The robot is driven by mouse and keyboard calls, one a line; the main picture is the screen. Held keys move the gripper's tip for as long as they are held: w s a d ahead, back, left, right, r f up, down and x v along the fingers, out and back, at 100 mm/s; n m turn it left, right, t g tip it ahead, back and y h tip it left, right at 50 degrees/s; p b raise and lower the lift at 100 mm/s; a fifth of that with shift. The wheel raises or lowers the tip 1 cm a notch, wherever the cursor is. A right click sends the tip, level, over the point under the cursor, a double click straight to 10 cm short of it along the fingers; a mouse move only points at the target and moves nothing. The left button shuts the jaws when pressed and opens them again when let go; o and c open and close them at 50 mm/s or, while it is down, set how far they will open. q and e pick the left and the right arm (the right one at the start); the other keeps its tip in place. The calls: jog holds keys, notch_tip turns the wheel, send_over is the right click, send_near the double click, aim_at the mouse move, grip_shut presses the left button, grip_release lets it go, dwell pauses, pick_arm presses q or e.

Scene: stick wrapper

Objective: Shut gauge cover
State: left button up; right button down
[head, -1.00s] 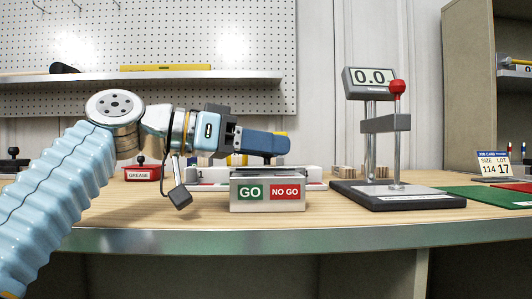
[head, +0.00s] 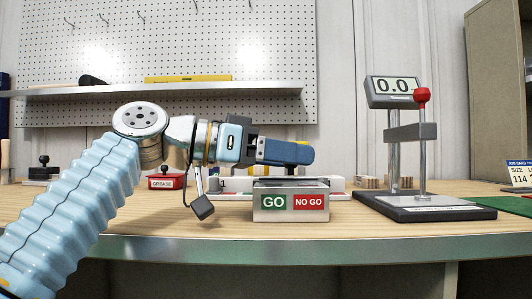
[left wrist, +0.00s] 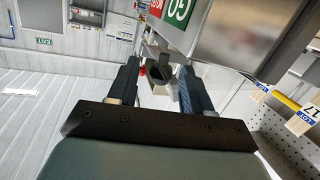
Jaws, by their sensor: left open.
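The gauge box (head: 291,204) stands on the bench in the head view, with a green GO label and a red NO GO label on its front. A dark strip (head: 290,182) shows along its top; I cannot tell whether this is the cover or how far the cover is open. My left gripper (head: 308,153) points right, just above and behind the box's top edge as seen, with a gap between them in the picture. In the left wrist view the left gripper (left wrist: 160,78) is open and empty; the labelled box (left wrist: 170,22) shows beyond it at the top. My right gripper is out of view.
A dial stand (head: 395,150) with a red knob and a 0.0 readout stands to the right. A red grease box (head: 162,182) sits behind my left arm. A white tray (head: 235,185) lies behind the gauge box.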

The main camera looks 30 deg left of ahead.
pick_arm(q)
jog(key=p+v, duration=0.2)
jog(key=v, duration=1.1)
jog(key=shift+s+a, duration=0.15)
jog(key=shift+s, duration=0.05)
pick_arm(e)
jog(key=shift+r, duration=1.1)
pick_arm(q)
jog(key=shift+r, duration=0.1)
